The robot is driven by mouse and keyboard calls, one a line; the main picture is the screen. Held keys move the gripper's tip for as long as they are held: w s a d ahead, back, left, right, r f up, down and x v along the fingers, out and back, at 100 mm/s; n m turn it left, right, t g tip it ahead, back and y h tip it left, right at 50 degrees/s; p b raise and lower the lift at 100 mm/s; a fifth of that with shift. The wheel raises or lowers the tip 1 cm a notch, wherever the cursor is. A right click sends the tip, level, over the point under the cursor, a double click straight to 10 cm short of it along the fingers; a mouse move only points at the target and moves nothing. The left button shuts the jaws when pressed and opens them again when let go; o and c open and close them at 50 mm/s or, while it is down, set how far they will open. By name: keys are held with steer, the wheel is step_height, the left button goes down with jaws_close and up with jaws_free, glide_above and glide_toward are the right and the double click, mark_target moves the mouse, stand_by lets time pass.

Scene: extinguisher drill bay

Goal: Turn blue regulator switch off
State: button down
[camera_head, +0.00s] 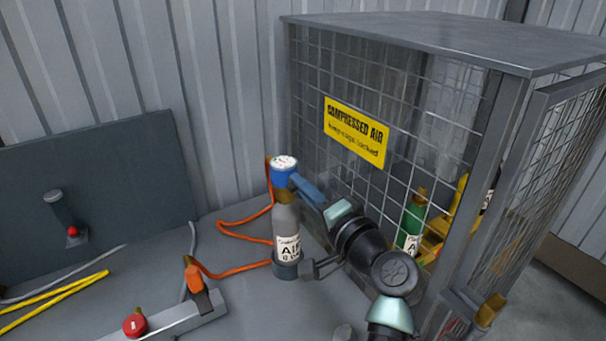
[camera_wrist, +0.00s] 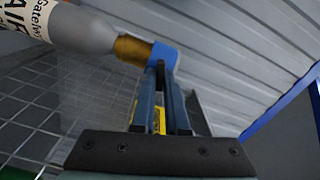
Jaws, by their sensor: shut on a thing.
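The blue regulator (camera_head: 284,177) with a white dial face sits on top of a grey air cylinder (camera_head: 286,218) with a brass neck and a white label. My gripper (camera_head: 297,183) reaches in from the right, with its fingertips at the regulator. In the wrist view the blue regulator (camera_wrist: 164,57) is at the end of the brass neck, and my gripper's fingers (camera_wrist: 162,78) are closed together on it. The fingers hide part of the regulator, and I cannot read the switch position. The cylinder (camera_wrist: 88,30) stays upright in the head view.
A mesh cage (camera_head: 410,38) with a yellow sign (camera_head: 356,132) stands close behind my arm. A green cylinder (camera_head: 411,222) is inside it. Orange hose (camera_head: 235,233) curves left of the cylinder. A red knob (camera_head: 134,325) and orange-handled valve (camera_head: 194,277) are at the front left.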

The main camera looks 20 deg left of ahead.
steer(key=shift+m+p, duration=1.1)
steer(key=shift+m, duration=0.5)
steer(key=c, duration=0.9)
jaws_free()
steer(key=b+v, duration=0.1)
steer(key=v, duration=1.2)
